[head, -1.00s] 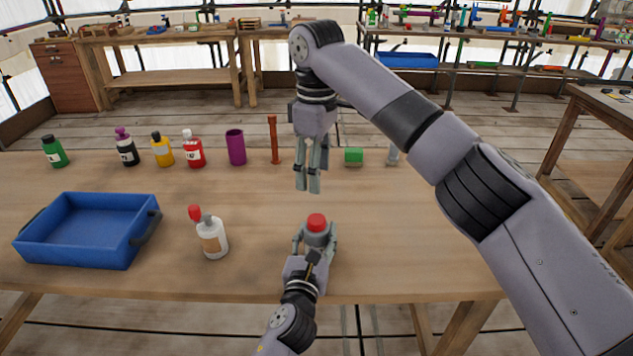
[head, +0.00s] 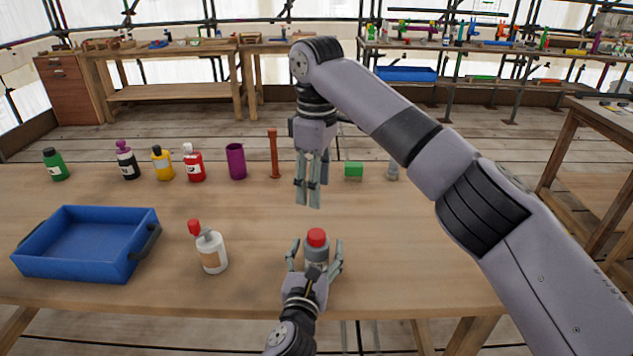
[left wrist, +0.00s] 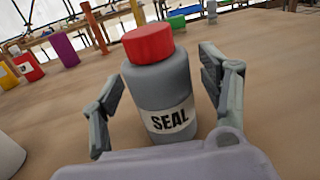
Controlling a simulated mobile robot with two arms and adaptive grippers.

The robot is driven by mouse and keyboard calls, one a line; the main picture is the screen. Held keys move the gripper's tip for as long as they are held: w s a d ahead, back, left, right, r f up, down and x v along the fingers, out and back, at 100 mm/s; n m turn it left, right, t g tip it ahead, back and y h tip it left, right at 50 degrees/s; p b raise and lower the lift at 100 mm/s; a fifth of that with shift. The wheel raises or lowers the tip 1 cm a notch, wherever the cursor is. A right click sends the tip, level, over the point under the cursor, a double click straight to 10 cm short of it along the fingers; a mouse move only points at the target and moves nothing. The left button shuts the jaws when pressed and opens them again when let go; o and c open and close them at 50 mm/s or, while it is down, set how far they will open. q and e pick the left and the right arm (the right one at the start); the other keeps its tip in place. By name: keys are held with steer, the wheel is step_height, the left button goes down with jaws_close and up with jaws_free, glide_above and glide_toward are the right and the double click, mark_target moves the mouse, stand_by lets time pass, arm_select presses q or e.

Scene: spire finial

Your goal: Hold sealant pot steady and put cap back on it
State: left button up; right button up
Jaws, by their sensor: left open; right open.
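The sealant pot (head: 317,256) is a grey bottle standing upright on the table. In the left wrist view the pot (left wrist: 163,90) carries a white "SEAL" label. The red cap (head: 317,237) sits on top of it, and it also shows in the left wrist view (left wrist: 148,43); I cannot tell whether it is tightened. My left gripper (head: 315,258) is open, with its fingers on both sides of the pot and gaps between them and it. My right gripper (head: 308,205) is open and empty, pointing down above the table, behind the pot.
A white bottle with a red tip (head: 211,251) stands left of the pot. A blue tray (head: 88,275) is at far left. A purple cup (head: 236,161), a green block (head: 354,171) and several bottles line the back edge. The table right of the pot is clear.

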arm_select(q)
steer(key=s+a, duration=0.2)
steer(key=s, duration=0.9)
steer(key=shift+s+a, duration=0.15)
steer(key=shift+s, duration=0.15)
